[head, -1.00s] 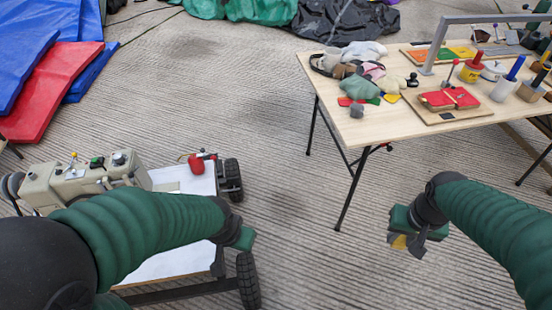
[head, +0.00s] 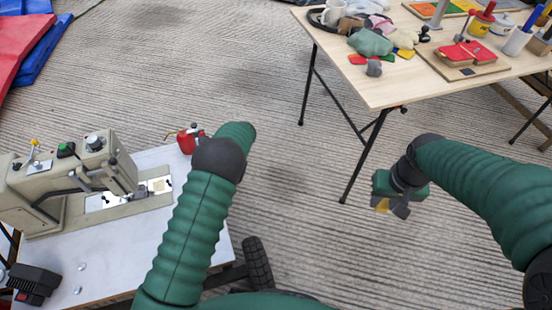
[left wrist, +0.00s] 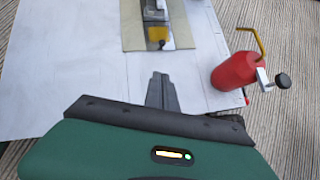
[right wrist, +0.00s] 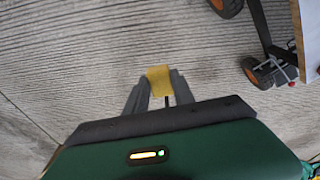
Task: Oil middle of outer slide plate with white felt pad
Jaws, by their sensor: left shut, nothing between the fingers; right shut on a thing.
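The sewing machine (head: 62,190) stands on a white-topped table (head: 75,250) at lower left. Its bed carries bright metal plates (head: 108,200), with a small cream patch (head: 161,185) on the right one. The bed end (left wrist: 185,28) also shows in the left wrist view, with a yellow piece (left wrist: 158,34) on it. I cannot make out a white felt pad. My left gripper (left wrist: 162,82) is shut and empty over the white top, short of the bed; the arm hides it in the head view. My right gripper (right wrist: 158,88) is shut on a yellow pad (right wrist: 159,77), over open floor.
A red oil can (left wrist: 235,71) with a brass spout is right of my left gripper, near the table's edge. A wooden table (head: 400,85) with cloth pieces, a red block and pots stands at upper right. A black battery (head: 33,284) lies at lower left. Open floor lies between the tables.

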